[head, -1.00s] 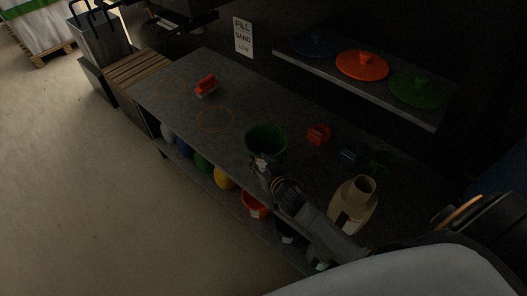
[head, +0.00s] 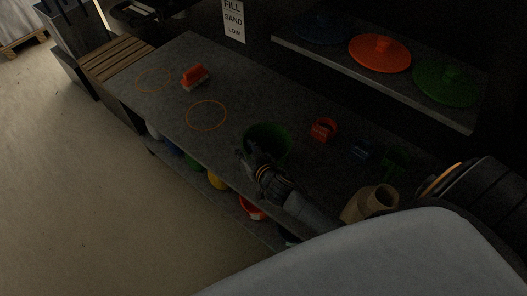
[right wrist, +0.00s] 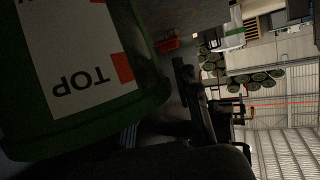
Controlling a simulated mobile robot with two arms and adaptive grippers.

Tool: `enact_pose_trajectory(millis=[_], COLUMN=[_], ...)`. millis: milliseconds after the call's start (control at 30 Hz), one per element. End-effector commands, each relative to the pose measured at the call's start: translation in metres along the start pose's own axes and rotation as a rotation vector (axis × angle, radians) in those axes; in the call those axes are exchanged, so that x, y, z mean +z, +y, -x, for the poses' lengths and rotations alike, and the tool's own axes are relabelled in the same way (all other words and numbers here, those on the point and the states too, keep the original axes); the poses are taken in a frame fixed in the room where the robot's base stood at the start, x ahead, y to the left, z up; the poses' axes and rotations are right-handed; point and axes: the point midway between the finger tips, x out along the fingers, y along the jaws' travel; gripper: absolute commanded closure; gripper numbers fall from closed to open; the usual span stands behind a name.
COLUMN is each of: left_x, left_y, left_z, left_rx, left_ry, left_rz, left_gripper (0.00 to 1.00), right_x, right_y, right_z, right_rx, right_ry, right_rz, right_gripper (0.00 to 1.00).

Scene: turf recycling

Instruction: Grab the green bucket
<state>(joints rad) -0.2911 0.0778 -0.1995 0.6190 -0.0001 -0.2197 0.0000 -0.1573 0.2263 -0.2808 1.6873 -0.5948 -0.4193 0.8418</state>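The green bucket (head: 280,135) stands on the dark workbench (head: 225,150), near its front edge, in the head view. My right gripper (head: 247,154) is at the bucket's near left side, overlapping its rim in the picture. In the right wrist view the bucket (right wrist: 150,95) fills the left part, very close, with a white label (right wrist: 75,50) reading TOP upside down. One dark finger (right wrist: 192,100) shows beside the bucket. The other finger is hidden or lost in the dark, so I cannot tell whether the gripper is shut on the rim. My left gripper is not in view.
A red brush (head: 194,77) and two orange circles lie left on the bench. Small red (head: 323,129), blue (head: 362,149) and green items and a tan jug (head: 372,203) stand right of the bucket. A shelf (head: 340,64) holds coloured lids. Coloured containers sit below the bench.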

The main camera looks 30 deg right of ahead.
Motion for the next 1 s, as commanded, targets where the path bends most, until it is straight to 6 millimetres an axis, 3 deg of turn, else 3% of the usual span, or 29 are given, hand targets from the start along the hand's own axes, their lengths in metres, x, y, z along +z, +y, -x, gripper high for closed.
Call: enact_pose_trajectory(millis=[100, 233, 467, 800, 1000], left_x=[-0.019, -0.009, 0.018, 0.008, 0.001], left_y=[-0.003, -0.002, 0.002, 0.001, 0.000], left_z=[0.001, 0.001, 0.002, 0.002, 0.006], left_rx=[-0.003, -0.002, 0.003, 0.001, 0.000], left_ry=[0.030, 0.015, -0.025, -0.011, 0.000], left_rz=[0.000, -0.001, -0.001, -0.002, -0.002], left_gripper=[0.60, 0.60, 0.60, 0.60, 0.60], right_x=[0.000, 0.000, 0.001, 0.000, -0.017], right_y=[0.000, 0.000, 0.000, 0.000, 0.000], right_z=[0.001, 0.000, 0.000, 0.001, 0.008], right_rx=[-0.001, -0.001, 0.000, 0.000, 0.000], right_ry=[-0.001, -0.001, -0.003, -0.005, -0.002], right_rz=[0.000, 0.000, -0.001, -0.003, -0.004], right_gripper=[0.73, 0.99, 1.00, 1.00, 1.00])
